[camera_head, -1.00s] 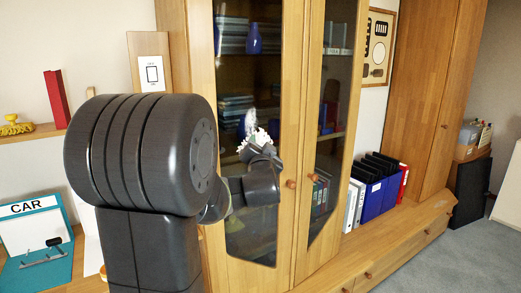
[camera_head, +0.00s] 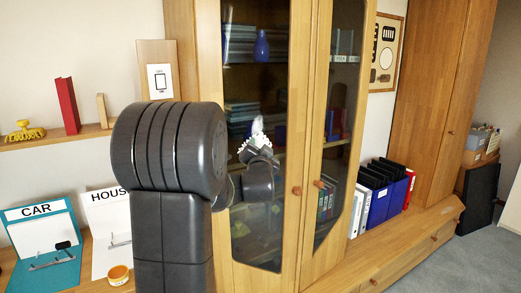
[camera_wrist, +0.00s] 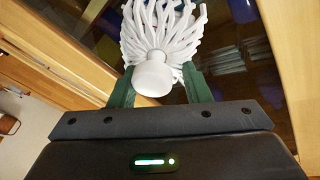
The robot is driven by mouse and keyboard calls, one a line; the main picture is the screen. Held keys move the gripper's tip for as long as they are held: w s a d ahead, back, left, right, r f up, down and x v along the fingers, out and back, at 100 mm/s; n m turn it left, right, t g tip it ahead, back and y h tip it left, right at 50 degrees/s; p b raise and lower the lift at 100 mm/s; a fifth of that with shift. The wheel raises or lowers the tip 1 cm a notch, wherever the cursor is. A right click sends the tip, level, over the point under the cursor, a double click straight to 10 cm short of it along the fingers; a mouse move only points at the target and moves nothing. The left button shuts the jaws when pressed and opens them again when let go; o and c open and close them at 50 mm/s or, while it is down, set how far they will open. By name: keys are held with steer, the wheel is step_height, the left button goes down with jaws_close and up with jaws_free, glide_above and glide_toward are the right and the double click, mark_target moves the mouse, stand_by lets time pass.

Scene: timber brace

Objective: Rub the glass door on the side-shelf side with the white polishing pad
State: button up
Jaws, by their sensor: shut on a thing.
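The white polishing pad (camera_wrist: 172,35) has a round knob and many thick white strands, seen large in the wrist view. My gripper (camera_wrist: 150,88) is shut on its knob, with a green finger on each side. In the head view, my gripper (camera_head: 259,158) holds the pad (camera_head: 250,146) in front of the lower middle of the left glass door (camera_head: 256,85), the one on the side-shelf side. The pad is at or very near the pane; I cannot tell whether it touches. My arm hides part of the door's left frame.
The right glass door (camera_head: 340,95) stands beside it, shut, with round wooden knobs. The side shelf (camera_head: 75,137) at left holds a red block (camera_head: 67,105) and a yellow object (camera_head: 25,131). Binders (camera_head: 380,190) stand on the low ledge at right. CAR (camera_head: 40,235) and HOUSE boards stand lower left.

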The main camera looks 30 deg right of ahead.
steer(key=shift+w, duration=0.65)
stand_by(0.3)
steer(key=shift+d, duration=0.1)
